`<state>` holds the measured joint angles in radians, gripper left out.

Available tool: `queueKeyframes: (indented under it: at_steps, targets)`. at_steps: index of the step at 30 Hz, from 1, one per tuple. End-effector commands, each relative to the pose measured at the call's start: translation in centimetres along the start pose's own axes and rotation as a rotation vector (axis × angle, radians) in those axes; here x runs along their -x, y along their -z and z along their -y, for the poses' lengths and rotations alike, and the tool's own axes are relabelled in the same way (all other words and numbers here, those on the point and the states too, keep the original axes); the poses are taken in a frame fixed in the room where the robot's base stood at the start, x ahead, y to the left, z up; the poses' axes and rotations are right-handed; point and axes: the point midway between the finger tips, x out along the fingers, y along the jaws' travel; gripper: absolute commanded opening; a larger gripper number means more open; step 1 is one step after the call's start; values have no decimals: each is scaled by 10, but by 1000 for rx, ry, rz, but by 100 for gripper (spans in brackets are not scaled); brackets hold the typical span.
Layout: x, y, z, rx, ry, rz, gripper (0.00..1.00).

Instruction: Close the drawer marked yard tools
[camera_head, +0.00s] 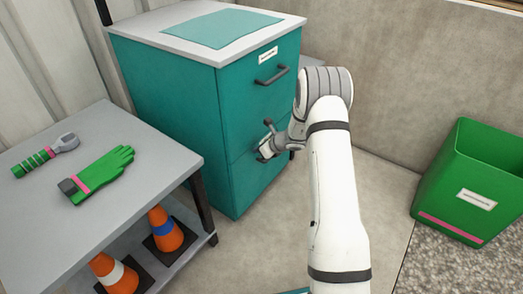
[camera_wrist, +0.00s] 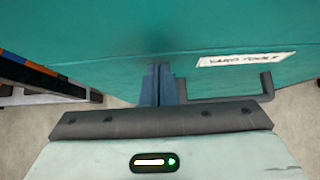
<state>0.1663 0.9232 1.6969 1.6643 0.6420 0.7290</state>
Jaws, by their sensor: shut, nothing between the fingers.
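The drawer marked yard tools (camera_wrist: 110,65) is a teal front with a white label (camera_wrist: 245,60) and a dark bar handle (camera_wrist: 267,86) in the wrist view. In the head view it is the lower front of the teal cabinet (camera_head: 165,100), partly hidden behind my arm. It looks flush or nearly flush; a small gap cannot be told. My gripper (camera_wrist: 160,84) is shut and empty, its blue fingers together, pointing at the drawer front, left of the label and beside the handle. It also shows in the head view (camera_head: 262,150). Contact with the front is unclear.
The cabinet's upper drawer (camera_head: 255,95) has its own label and handle and looks shut. A grey table (camera_head: 120,205) with a green glove (camera_head: 100,174) and a banded tool (camera_head: 45,155) stands left, with orange cones below. A green bin (camera_head: 470,185) stands right.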

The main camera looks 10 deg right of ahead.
Motion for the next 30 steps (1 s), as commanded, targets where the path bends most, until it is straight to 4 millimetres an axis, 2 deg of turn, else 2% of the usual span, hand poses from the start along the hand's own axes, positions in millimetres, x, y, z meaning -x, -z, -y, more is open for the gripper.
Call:
queueKeyframes:
  at_steps: [5,9,16,21,26,28,30]
  targets:
    - [21,18,4,-1,2,-1,0]
    - [60,16,6,0,3,-3,0]
    - [105,18,5,-1,2,-5,0]
    - [120,20,5,0,1,-7,0]
    - [124,22,4,0,-1,-7,0]
    - [127,18,3,10,-3,-7,0]
    - [137,4,-2,49,-14,-9,0]
